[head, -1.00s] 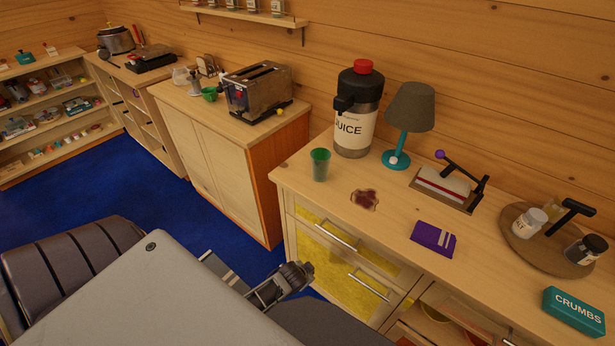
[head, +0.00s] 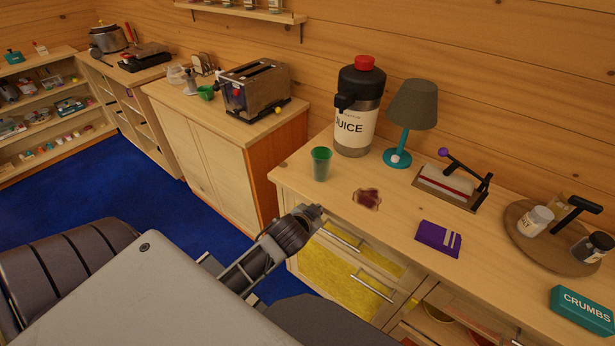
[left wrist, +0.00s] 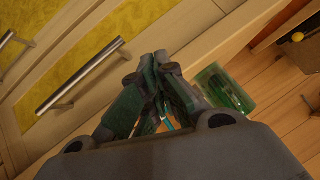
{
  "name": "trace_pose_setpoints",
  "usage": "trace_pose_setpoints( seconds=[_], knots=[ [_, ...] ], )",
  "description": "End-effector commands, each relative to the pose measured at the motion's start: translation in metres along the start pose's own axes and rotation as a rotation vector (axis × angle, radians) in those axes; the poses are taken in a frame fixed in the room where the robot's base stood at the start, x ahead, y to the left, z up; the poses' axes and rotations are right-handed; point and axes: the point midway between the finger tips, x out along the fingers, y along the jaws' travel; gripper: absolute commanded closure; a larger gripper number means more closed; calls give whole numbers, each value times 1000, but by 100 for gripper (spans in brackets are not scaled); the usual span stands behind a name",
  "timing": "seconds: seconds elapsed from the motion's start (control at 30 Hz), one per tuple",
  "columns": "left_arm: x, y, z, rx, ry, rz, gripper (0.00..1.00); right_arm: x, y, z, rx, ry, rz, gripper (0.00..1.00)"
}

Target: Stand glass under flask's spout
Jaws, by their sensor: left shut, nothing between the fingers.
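The flask (head: 357,118), labelled JUICE with a red top, stands upright on the counter. Its black spout (head: 343,103) sticks out on its left side. The green glass (head: 320,164) stands upright on the counter, in front and left of the flask, apart from it and lower in the picture than the spout. It also shows in the left wrist view (left wrist: 226,89), right of the fingers. My left gripper (head: 314,211) is shut and empty by the counter's front edge, below the glass in the picture. Its fingertips meet in the left wrist view (left wrist: 157,62). My right gripper is out of view.
Yellow-fronted drawers with bar handles (head: 371,288) lie below. A toaster (head: 253,89) stands on the separate cabinet left.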

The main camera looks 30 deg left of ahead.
Motion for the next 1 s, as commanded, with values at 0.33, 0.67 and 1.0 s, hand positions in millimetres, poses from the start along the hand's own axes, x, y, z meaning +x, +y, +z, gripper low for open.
trace_pose_setpoints(
  seconds=[0.33,0.67,1.0],
  knots=[
    [-16,-26,-56,64,185,-86,100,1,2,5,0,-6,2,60],
    [-33,-48,-132,198,470,-183,100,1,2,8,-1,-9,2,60],
    [-81,-46,-222,440,861,-256,100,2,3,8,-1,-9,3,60]
  ],
)
